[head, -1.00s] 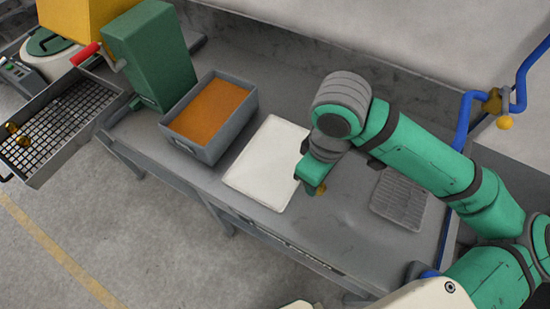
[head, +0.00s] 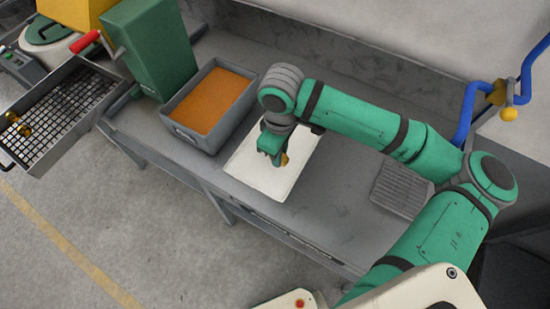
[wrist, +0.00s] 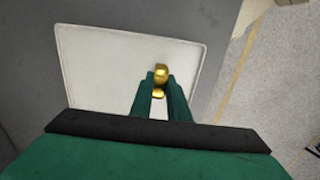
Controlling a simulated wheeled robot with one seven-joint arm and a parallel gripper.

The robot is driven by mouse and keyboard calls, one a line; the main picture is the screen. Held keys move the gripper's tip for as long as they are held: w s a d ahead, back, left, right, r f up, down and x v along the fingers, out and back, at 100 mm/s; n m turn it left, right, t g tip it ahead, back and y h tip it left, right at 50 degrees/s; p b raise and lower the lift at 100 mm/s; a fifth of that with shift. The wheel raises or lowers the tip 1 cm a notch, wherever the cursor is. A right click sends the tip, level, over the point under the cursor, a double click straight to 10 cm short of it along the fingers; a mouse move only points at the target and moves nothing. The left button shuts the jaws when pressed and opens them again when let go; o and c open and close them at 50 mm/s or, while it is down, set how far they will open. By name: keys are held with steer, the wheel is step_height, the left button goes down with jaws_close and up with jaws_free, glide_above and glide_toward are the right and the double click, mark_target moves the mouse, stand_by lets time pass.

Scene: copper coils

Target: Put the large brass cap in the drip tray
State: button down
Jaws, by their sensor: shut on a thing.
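My gripper (head: 278,163) is shut on a brass cap (head: 285,159), above the white shallow tray (head: 246,183). In the wrist view, the shiny brass cap (wrist: 161,74) sits between my fingertips (wrist: 161,80), with a lower brass part showing between the fingers. The white tray (wrist: 95,75) lies below and fills the left and middle of that view. I cannot tell how far the cap is above it. A grey ribbed tray (head: 402,188) lies on the bench to the right; which of the two trays is the drip tray is not marked.
A grey bin (head: 212,112) with orange contents stands left of the white tray. A mesh-bottomed drawer (head: 62,115) at far left holds small brass pieces (head: 18,125). Blue pipes (head: 468,112) rise at right.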

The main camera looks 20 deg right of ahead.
steer(key=shift+w+a+f, duration=0.15)
steer(key=shift+w+f, duration=0.25)
steer(key=shift+f, duration=0.1)
steer(key=shift+w+a+f, duration=0.1)
steer(key=shift+w+f, duration=0.1)
steer(key=shift+f, duration=0.8)
steer(key=shift+w+a+f, duration=0.1)
steer(key=shift+w+f, duration=0.05)
steer(key=shift+f, duration=0.8)
steer(key=shift+s+d+f, duration=0.1)
steer(key=shift+s+f, duration=0.05)
steer(key=c, duration=1.7)
jaws_free()
